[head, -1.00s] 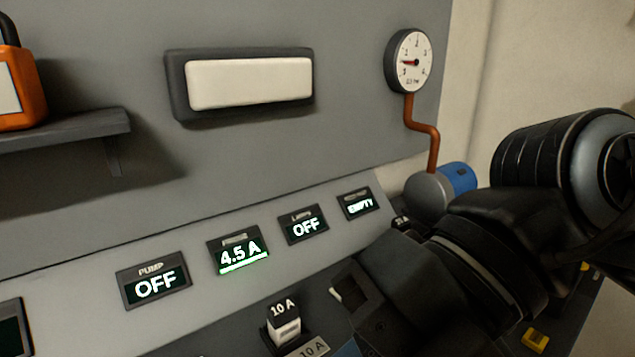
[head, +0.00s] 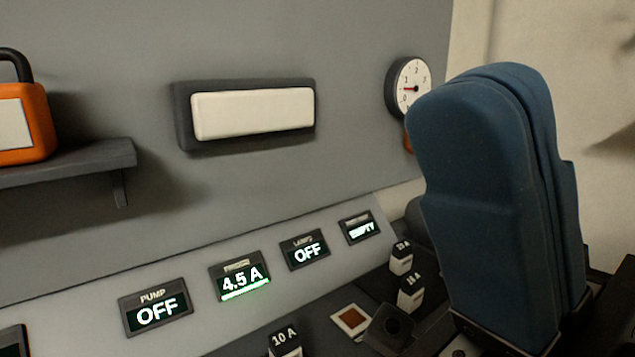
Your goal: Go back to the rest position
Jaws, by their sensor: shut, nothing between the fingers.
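My gripper (head: 505,88) stands large and close on the right in the head view. Its blue fingers point up and are pressed together with nothing between them. It is in front of the panel and hides part of the right side, including most of the pipe under the gauge. A dark part of my arm shows below the fingers.
Small displays (head: 157,307) run along the sloped panel, reading pump OFF, 4.5 A, OFF and EMPTY. Labelled fuses (head: 284,341) (head: 411,291) stand below, near a pale-framed brown square (head: 351,320). A round gauge (head: 407,84), pale wall panel (head: 252,113), shelf (head: 70,163) and orange object (head: 22,125) are behind.

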